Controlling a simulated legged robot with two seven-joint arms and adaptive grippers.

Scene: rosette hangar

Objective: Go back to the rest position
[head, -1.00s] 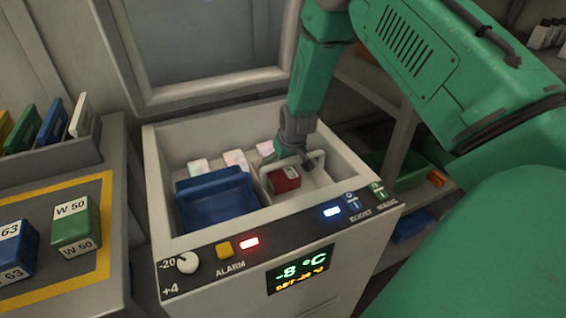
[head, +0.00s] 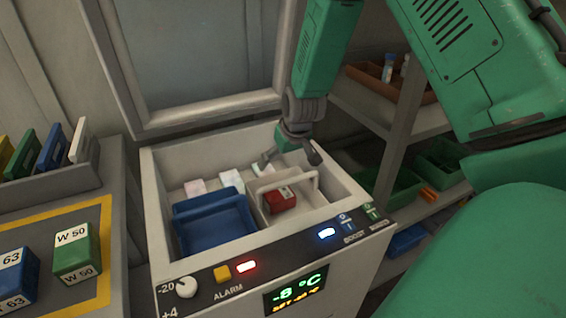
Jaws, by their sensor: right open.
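My right gripper (head: 291,158) is open and empty, pointing down above the back right of the open chest freezer (head: 155,215). A small red box (head: 279,199) with a white label lies in the freezer's right compartment, below the gripper and apart from it. A white handle stands up beside the box. My left gripper is not in view.
A blue tray (head: 213,228) and several pale packs lie in the freezer, whose lid (head: 195,50) stands open behind. A green W 50 block (head: 77,252) is on the left bench. Shelves with green bins (head: 401,185) stand at the right.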

